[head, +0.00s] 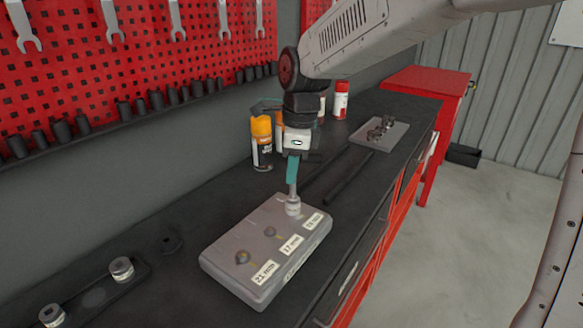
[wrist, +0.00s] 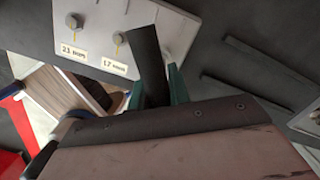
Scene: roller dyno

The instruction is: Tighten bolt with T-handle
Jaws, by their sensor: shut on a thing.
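A grey block (head: 225,262) with white size labels lies on the dark bench and also shows in the wrist view (wrist: 100,15). Two bolt heads, one at the near left (head: 242,257) and one in the middle (head: 270,231), stand uncovered on it. My gripper (head: 292,172) is above the block's far right end, its teal fingers shut on the T-handle. The T-handle's dark bar (wrist: 148,55) shows between the fingers in the wrist view. Its shaft and silver socket (head: 293,206) point down, upright, over the third bolt position. The bolt there is hidden, so I cannot tell how it is seated.
A dark holder (head: 95,298) with two silver sockets (head: 122,268) lies at the near left. Spray cans (head: 262,145) stand behind my gripper. A grey plate with small dark parts (head: 380,132) lies farther back. Wrenches hang on the red pegboard (head: 140,40). Dark bars (head: 348,180) lie right of the block.

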